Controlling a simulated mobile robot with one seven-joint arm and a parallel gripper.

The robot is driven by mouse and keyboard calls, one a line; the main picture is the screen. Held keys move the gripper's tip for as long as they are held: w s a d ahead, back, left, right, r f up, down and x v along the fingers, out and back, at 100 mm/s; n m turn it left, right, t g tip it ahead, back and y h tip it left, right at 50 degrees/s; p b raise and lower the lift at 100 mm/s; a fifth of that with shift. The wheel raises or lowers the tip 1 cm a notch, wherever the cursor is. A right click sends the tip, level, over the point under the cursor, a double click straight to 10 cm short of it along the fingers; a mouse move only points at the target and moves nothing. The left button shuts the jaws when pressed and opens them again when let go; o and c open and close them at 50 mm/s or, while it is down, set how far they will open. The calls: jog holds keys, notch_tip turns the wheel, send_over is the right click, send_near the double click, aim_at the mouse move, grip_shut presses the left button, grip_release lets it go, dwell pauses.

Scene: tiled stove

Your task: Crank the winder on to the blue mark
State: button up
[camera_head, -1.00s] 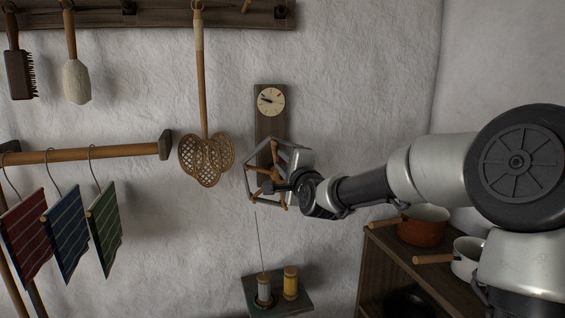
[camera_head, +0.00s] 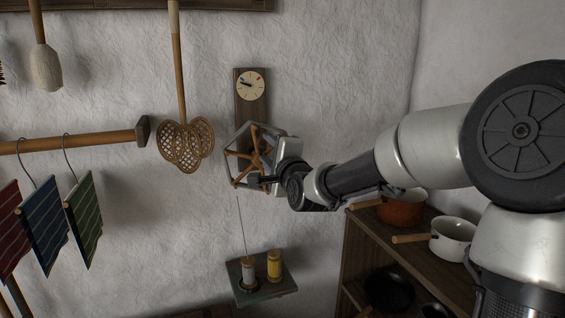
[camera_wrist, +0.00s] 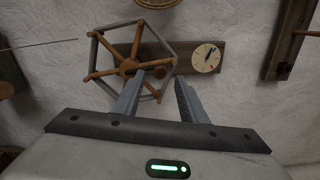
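The winder (camera_head: 256,153) is a hexagonal grey-rimmed wheel with wooden spokes, mounted on an upright wooden board on the wall. It also shows in the wrist view (camera_wrist: 128,66). Above it is a cream dial (camera_head: 250,86). Its dark hand points left and slightly up in the head view, and a small red mark shows at upper right. A wooden crank piece (camera_wrist: 157,72) shows by the left fingertip; contact cannot be told.
Below, a small shelf (camera_head: 262,297) bears a pale spool and a yellow spool (camera_head: 274,264), with a thread running up towards the wheel. A woven beater (camera_head: 185,145) hangs left. A shelf with pots (camera_head: 402,208) stands right, under my arm.

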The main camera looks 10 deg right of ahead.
jog(key=s+d+p, duration=0.2)
jog(key=s+p, duration=0.3)
jog(key=s, duration=0.8)
jog(key=shift+d+p, duration=0.3)
jog(key=shift+p, duration=0.05)
jog(key=shift+s, duration=0.1)
